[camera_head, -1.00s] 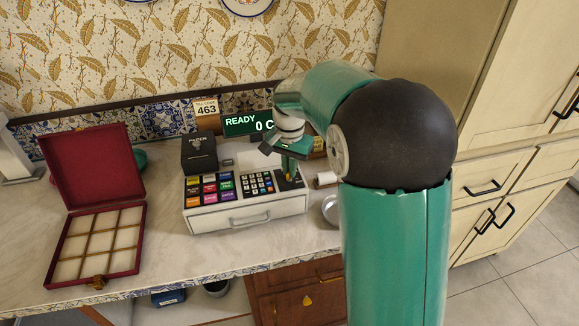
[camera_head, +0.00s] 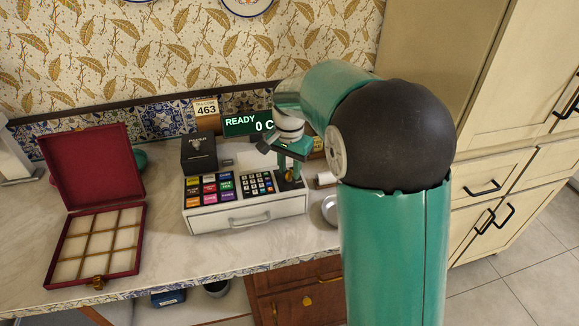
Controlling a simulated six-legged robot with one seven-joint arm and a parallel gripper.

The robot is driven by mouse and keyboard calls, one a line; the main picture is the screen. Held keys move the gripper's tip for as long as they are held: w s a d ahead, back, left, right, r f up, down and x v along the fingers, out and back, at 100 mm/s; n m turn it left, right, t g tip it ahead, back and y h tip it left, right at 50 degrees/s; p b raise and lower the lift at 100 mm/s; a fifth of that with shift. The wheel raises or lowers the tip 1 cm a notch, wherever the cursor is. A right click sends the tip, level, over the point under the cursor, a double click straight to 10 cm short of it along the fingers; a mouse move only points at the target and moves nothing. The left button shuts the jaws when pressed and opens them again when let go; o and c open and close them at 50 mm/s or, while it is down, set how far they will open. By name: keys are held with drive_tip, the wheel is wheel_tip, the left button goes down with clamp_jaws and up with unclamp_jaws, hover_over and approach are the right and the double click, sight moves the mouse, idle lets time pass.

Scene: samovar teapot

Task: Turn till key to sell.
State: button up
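The white till (camera_head: 225,217) stands on the counter, with coloured keys (camera_head: 209,188) at its left and a dark number pad (camera_head: 257,184) beside them. A small brass-coloured key (camera_head: 289,175) shows at the till's right end, on a dark panel. My gripper (camera_head: 288,172) is pointed down at this key, with its fingers at or around it. The fingers are small and partly hide the key, so I cannot tell whether they are closed on it. The display (camera_head: 249,122) behind the till reads "READY" and "0 C", its right part hidden by my arm.
An open red box (camera_head: 97,215) with pale compartments lies left of the till. A dark printer (camera_head: 199,155) and a "463" card (camera_head: 206,108) stand behind. A metal dish (camera_head: 330,209) and a pale roll (camera_head: 325,179) are close to the right. Bare counter (camera_head: 165,235) lies between box and till.

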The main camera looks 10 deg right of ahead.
sight(290, 171)
wheel_tip(290, 171, up, 14)
idle(0.6)
drive_tip(key=shift+s, duration=0.1)
drive_tip(key=s+r+n+t, duration=0.25)
drive_tip(key=s+n, duration=0.25)
drive_tip(key=s, duration=0.9)
drive_tip(key=s+f+n+t, duration=0.3)
drive_tip(key=s+f+n, duration=0.1)
drive_tip(key=s, duration=0.8)
drive_tip(key=shift+s+f, duration=0.25)
drive_tip(key=shift+f, duration=0.65)
